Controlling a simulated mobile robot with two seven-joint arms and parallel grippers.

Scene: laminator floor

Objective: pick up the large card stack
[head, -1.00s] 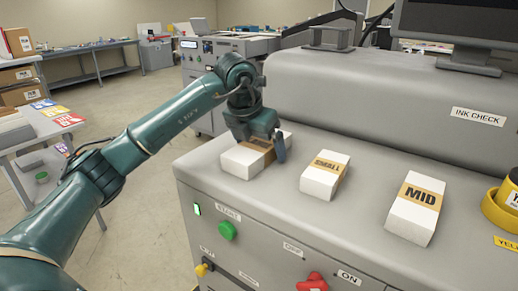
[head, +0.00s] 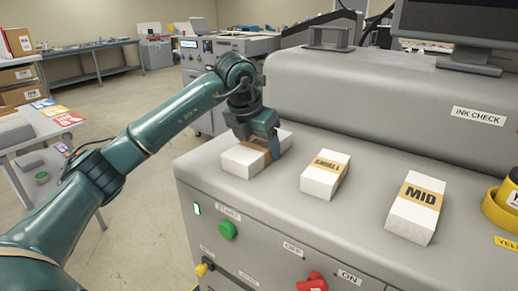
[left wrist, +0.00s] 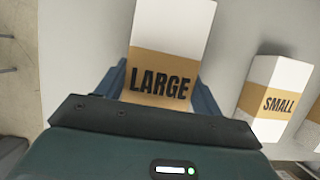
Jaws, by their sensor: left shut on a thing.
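The large card stack (head: 242,162) is a white block with a tan band, on the grey machine top near its left end. In the left wrist view the large card stack (left wrist: 172,32) shows its band reading LARGE. My left gripper (head: 262,148) is over it from above, fingers on both sides of the band, shut on it. In the left wrist view the left gripper (left wrist: 160,90) has one finger along each side of the stack. The stack appears to rest on the machine top. My right gripper is not in view.
The small card stack (head: 325,175) stands close to the right, also in the left wrist view (left wrist: 278,98). The mid card stack (head: 415,208) is farther right, near a yellow round container (head: 500,213). A raised grey housing (head: 370,105) stands behind. Buttons line the front panel.

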